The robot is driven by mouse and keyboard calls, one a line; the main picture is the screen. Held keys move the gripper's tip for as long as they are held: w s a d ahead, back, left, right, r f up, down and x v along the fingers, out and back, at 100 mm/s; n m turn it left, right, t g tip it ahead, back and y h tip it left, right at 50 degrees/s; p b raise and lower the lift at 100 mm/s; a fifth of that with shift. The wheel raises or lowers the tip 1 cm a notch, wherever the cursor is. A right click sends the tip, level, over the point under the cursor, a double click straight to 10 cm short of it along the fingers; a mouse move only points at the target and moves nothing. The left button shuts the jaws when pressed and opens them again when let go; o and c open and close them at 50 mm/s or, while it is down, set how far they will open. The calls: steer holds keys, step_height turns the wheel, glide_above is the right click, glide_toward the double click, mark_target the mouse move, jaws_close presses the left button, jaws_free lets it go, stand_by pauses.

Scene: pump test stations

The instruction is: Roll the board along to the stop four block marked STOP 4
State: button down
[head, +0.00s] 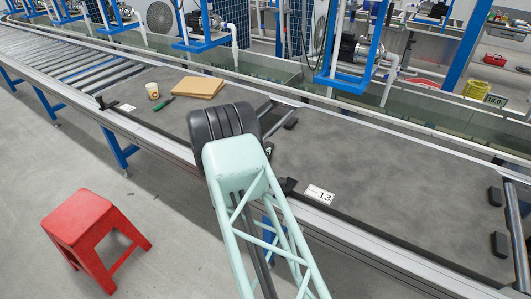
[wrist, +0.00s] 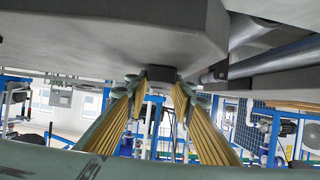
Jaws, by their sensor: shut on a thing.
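A second grey board (head: 390,170) lies to the right, beside a white label reading 13 (head: 319,194). Another small label (head: 127,107) at the left is too small to read. My arm hides my gripper in the head view. In the wrist view, my gripper (wrist: 158,82) is shut on a small dark block (wrist: 160,72) at the edge of a grey slab (wrist: 90,30). I see no readable STOP 4 mark.
Bare rollers (head: 60,55) run at the far left. A red stool (head: 92,230) stands on the floor in front of the conveyor. Blue-framed pump stations (head: 350,60) line the far side. Dark blocks (head: 496,197) sit at the right board's far end.

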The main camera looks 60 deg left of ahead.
steer(key=shift+s+a, duration=0.4)
steer(key=shift+a, duration=0.35)
steer(key=shift+s+a, duration=0.4)
steer(key=shift+a, duration=0.35)
steer(key=shift+s+a, duration=0.1)
steer(key=shift+s+a, duration=0.15)
steer(key=shift+a, duration=0.15)
steer(key=shift+s+a, duration=0.45)
steer(key=shift+a, duration=0.45)
steer(key=shift+s+a, duration=0.5)
steer(key=shift+a, duration=0.45)
steer(key=shift+s+a, duration=0.45)
steer(key=shift+a, duration=0.45)
steer(key=shift+s+a+r, duration=0.25)
steer(key=shift+a+r, duration=0.1)
steer(key=shift+a, duration=0.25)
steer(key=c, duration=2.6)
jaws_free()
steer(key=shift+c, duration=0.2)
steer(key=shift+o, duration=1.2)
steer(key=shift+s+a+f, duration=0.1)
steer(key=shift+a+f, duration=0.05)
steer(key=shift+o, duration=1.1)
steer(key=shift+s, duration=0.2)
